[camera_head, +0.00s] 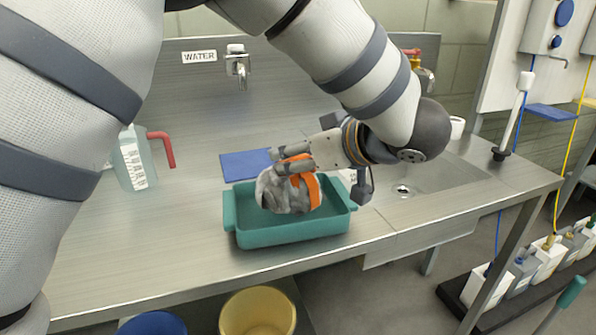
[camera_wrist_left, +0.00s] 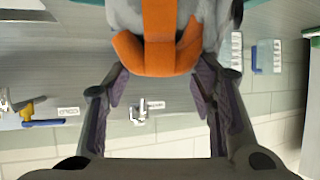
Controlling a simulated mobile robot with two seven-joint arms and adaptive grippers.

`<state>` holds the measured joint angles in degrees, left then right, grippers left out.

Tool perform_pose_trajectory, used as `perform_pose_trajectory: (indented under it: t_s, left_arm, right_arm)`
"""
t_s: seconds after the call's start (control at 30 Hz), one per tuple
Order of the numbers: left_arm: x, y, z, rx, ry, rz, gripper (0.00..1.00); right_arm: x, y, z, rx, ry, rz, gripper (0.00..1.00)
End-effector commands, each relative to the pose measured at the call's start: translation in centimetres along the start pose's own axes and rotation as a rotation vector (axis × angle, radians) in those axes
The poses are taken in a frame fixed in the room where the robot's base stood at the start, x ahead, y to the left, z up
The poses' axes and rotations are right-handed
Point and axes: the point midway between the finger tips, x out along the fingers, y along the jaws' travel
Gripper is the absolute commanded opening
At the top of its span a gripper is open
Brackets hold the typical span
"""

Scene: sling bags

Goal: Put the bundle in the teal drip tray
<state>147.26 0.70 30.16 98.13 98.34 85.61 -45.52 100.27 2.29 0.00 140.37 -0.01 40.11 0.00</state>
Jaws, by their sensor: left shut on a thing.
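The bundle (camera_head: 283,194) is a grey lump with an orange strap around it. The teal drip tray (camera_head: 294,235) lies on the steel counter, and the bundle is over its inside; I cannot tell whether it touches the tray floor. My left gripper (camera_head: 282,164) is shut on the bundle, from above and the right. In the left wrist view the bundle's orange strap (camera_wrist_left: 158,52) shows between the fingers (camera_wrist_left: 160,80). My right gripper is not in view.
A blue cloth or mat (camera_head: 245,164) lies behind the tray. A jug with a red handle (camera_head: 133,160) stands at the left. A sink basin (camera_head: 425,190) is at the right. Yellow (camera_head: 258,314) and blue (camera_head: 153,324) buckets stand below the counter's front edge.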

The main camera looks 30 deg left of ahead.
Motion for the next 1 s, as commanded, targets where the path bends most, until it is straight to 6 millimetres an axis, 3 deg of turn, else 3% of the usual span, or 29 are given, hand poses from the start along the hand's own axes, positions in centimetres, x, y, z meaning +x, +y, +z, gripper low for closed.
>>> perform_pose_trajectory:
  t_s: [0.2, 0.53, 0.57, 0.6, 0.63, 1.0]
  left_arm:
    - [2.0, -0.2, 2.8, 0.000, 0.002, -0.001, 0.00]
    - [2.2, -0.2, 3.1, -0.001, 0.002, 0.000, 0.00]
    - [2.2, -0.2, 3.2, -0.001, 0.001, 0.000, 0.58]
    - [2.2, -0.2, 3.2, -0.001, 0.001, 0.000, 0.67]
    - [2.2, -0.2, 3.2, -0.001, 0.001, 0.000, 0.71]
    - [1.6, -0.1, 2.9, -0.001, 0.001, 0.001, 0.71]
  right_arm:
    - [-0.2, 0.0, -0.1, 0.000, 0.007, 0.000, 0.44]
    - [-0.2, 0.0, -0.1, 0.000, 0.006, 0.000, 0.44]
    - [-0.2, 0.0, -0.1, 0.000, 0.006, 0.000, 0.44]
    - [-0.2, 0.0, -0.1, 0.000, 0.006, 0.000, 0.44]
    - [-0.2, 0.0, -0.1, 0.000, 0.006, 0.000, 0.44]
    - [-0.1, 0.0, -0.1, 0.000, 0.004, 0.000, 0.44]
